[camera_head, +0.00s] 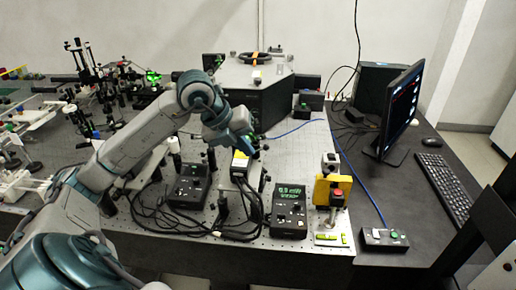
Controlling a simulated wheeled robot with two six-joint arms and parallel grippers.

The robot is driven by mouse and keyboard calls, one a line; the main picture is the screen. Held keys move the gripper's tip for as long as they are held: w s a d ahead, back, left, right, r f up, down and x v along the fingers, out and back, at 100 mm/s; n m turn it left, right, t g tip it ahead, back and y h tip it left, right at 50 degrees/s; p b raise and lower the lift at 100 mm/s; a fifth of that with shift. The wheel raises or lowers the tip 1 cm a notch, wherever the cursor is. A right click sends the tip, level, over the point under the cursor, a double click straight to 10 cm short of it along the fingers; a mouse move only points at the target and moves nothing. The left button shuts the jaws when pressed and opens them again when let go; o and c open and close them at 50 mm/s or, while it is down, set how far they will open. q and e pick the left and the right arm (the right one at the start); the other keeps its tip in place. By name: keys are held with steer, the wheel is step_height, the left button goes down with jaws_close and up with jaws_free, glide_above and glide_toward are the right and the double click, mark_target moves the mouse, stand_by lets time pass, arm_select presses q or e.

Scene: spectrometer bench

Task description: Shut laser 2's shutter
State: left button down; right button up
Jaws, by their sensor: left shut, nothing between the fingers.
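A black laser head with a yellow label (240,160) stands on the perforated bench just below my left gripper. I cannot read a number on it, so I cannot tell whether it is laser 2. My left gripper (252,149) is shut and empty, pointing down at the top end of this head; I cannot tell if it touches. The gripper hides part of that end, and I cannot make out a shutter or its position. A black controller with a lit green display (289,209) stands to the right, and another black controller (188,188) to the left.
A yellow box with a red button (332,192) stands at the bench's right. Behind the gripper is a large dark chamber (262,105). Black cables (160,215) loop along the front. A monitor (403,108) and keyboard (447,180) are on the right-hand desk. Optics crowd the left.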

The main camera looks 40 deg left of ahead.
arm_select(q)
steer(key=p+x, duration=0.2)
steer(key=x, duration=0.5)
steer(key=shift+w+d, duration=0.1)
steer(key=shift+d, duration=0.05)
steer(key=shift+w+p, duration=0.3)
steer(key=shift+p, duration=0.15)
steer(key=shift+w+a+r+p, duration=0.3)
steer(key=shift+w+a+p, duration=0.05)
steer(key=shift+a, duration=0.15)
steer(key=shift+w+a+r+p, duration=0.25)
steer(key=shift+w+a+p, duration=0.1)
steer(key=shift+a, duration=0.1)
steer(key=shift+w+a+r, duration=0.1)
steer(key=shift+w+a, duration=0.15)
steer(key=shift+a, duration=0.15)
